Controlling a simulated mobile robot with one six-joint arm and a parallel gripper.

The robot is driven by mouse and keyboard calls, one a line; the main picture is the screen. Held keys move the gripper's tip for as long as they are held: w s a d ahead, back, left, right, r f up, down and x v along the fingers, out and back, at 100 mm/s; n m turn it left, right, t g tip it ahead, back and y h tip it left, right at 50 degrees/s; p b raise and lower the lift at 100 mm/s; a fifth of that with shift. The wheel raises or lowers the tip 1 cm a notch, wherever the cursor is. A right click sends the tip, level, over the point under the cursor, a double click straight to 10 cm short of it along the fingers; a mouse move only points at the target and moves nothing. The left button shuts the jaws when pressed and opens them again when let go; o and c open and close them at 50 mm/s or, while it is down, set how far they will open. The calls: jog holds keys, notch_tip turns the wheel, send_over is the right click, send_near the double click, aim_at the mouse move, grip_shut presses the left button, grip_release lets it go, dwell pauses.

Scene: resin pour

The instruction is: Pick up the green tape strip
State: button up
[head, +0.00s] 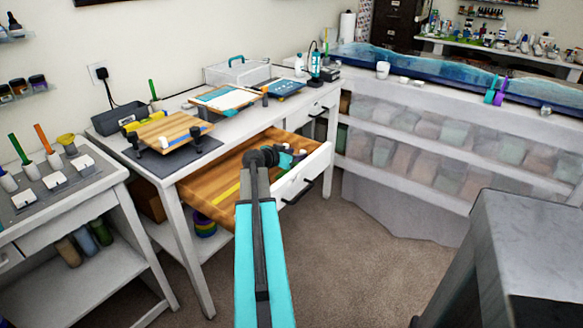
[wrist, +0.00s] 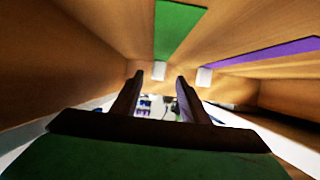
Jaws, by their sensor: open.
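The green tape strip (wrist: 178,27) lies flat on the wooden bottom of the open drawer (wrist: 110,22), at the upper middle of the wrist view. Its end comes close to a small white block. In the wrist view the fingertips appear below the strip's near end, and I see no contact.
A purple strip (wrist: 265,53) lies right of the green one. Small white blocks (wrist: 204,77) sit near the strip ends. Wooden drawer walls stand close on both sides. The desk above holds a wooden board (head: 168,131).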

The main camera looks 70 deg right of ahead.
aim_at(301, 152)
jog(key=shift+s+d+p, duration=0.15)
jog(key=shift+d+p, duration=0.15)
jog(key=shift+d, duration=0.5)
jog(key=shift+p+x, duration=0.45)
jog(key=shift+x, duration=1.4)
grip_shut()
